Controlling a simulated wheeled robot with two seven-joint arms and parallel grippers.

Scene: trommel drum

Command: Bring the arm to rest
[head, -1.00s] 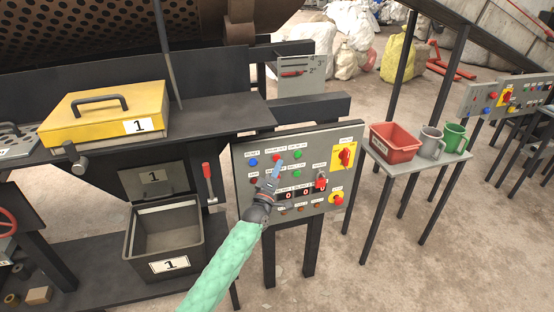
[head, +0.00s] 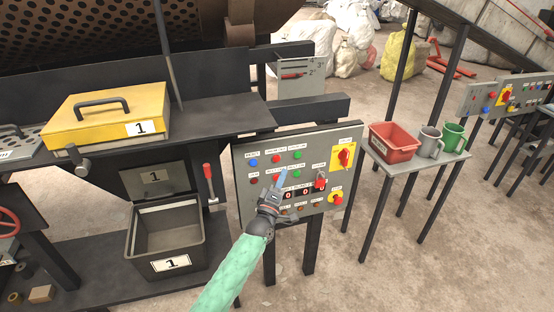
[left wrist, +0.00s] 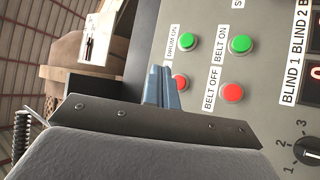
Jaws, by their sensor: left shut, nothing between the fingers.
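My left arm, in a green sleeve, reaches in from the bottom of the head view. Its gripper (head: 281,180) is in front of the grey control panel (head: 245,205), with its blue fingers shut and empty. In the left wrist view the shut fingers (left wrist: 163,88) appear in front of the panel (left wrist: 205,65), close to a red button (left wrist: 180,83) beside the DRUM label. I cannot tell whether the fingertips touch the panel. The green belt-on button (left wrist: 240,44) and red belt-off button (left wrist: 232,93) show to the right. My right gripper is not in view.
A small table (head: 405,170) right of the panel holds a red bin (head: 394,142), a grey mug (head: 430,142) and a green mug (head: 453,138). Left of the panel are a red-handled lever (head: 208,180), an open bin marked 1 (head: 170,263) and a yellow lidded box (head: 100,110).

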